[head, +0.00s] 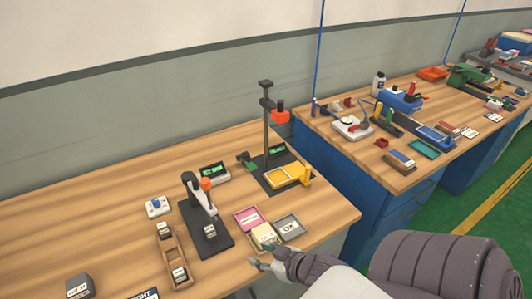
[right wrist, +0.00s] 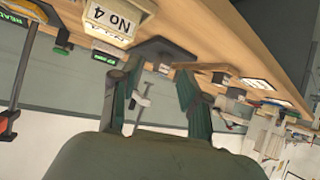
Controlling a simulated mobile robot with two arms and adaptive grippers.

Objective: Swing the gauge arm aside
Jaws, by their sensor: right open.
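A small gauge stand on a dark base plate (head: 217,240) stands on the near bench in the head view. Its grey and black arm (head: 193,192) has an orange knob (head: 206,184) at the top, and a small labelled block (head: 210,230) sits on the plate below. A taller stand with a black column (head: 266,135) and an orange-red head (head: 281,116) is behind to the right. My right gripper (head: 268,258) is open and empty at the bench's front edge, right of the small stand and apart from it. Its open fingers show in the right wrist view (right wrist: 152,105). My left gripper is out of view.
A pink tray (head: 245,212), a cream block (head: 263,236) and a grey tray marked OK (head: 299,233) lie near my right gripper. A wooden rack (head: 168,255) with labelled blocks is left of the small stand. The bench's left side is mostly clear.

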